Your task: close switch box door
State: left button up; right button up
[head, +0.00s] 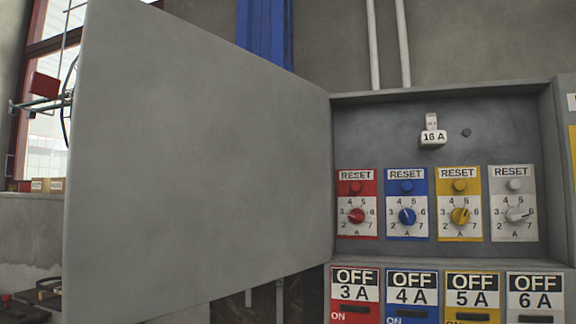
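The switch box door (200,160) is a large flat grey panel in the left half of the head view. It stands wide open, swung out to the left from its hinge edge near the middle of the picture. The grey switch box (480,96) is open on the right. Inside it are red, blue, yellow and white RESET panels with dials, and a white 16 A switch (432,138) above them. Neither of my grippers shows in this view.
Below the opening are several OFF switch panels (407,290) marked 3 A to 6 A. A blue column (264,32) and two pale pipes (388,45) run up the wall behind. A window and a ledge with small boxes (48,185) are at the far left.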

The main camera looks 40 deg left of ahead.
aim_at(199, 167)
jog(key=j+z, duration=0.15)
jog(key=j, duration=0.75)
jog(key=k+j+z, duration=0.15)
jog(key=j, duration=0.95)
jog(key=i+j+z, duration=0.1)
jog(key=i+j, duration=0.05)
jog(key=j, duration=0.1)
